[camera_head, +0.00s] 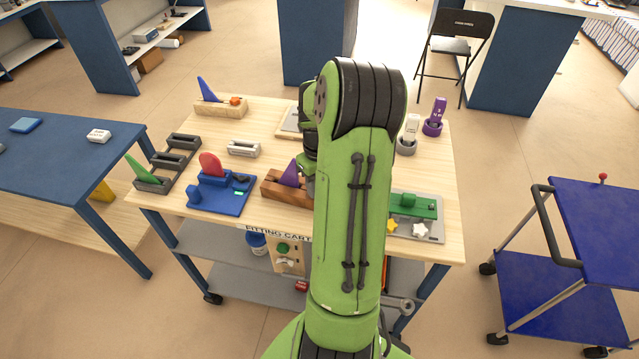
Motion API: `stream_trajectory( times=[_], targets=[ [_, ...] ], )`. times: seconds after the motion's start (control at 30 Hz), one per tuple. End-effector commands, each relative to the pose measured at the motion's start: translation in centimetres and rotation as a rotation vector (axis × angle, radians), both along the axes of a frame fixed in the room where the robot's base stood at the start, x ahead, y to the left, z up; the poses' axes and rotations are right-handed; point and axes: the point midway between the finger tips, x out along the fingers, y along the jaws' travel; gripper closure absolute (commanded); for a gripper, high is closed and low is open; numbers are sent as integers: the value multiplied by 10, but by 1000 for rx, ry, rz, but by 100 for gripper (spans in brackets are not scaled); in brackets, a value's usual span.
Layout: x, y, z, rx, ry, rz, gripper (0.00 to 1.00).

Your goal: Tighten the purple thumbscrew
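No purple thumbscrew can be made out. A dark brown wooden block (283,193) on the cart's front half holds an upright purple wedge (290,174). The right end of this block is hidden behind my green arm. My gripper is mostly hidden behind the arm. Only dark parts of my wrist show left of the arm, close above and beside the purple wedge. The fingertips are not visible, so I cannot tell whether they touch anything or are open.
On the wooden cart top (270,120) stand a blue fixture (215,196) with a red piece, dark slotted holders (175,158), a pale block (220,108) with a blue wedge, and a grey plate (432,229) with a green bar. A purple holder (432,129) stands back right.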

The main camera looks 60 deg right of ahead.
Motion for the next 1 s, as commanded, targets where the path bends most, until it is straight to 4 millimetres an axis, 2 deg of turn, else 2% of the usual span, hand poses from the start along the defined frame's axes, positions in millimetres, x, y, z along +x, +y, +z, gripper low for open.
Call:
stream_trajectory(
  times=[0.1, 0.3, 0.57, 0.6, 0.7, 0.73, 1.0],
  targets=[
    [0, 0, 0, 0, -1, -62, 93],
    [1, 1, -1, -2, -2, -401, 93],
    [1, 1, 0, -1, -1, -449, 93],
    [1, 1, 0, -1, -1, -449, 58],
    [1, 1, 0, -1, -1, -448, 43],
    [1, 1, 0, -1, -1, -448, 39],
    [1, 1, 1, 0, 0, -447, 39]
  ],
)
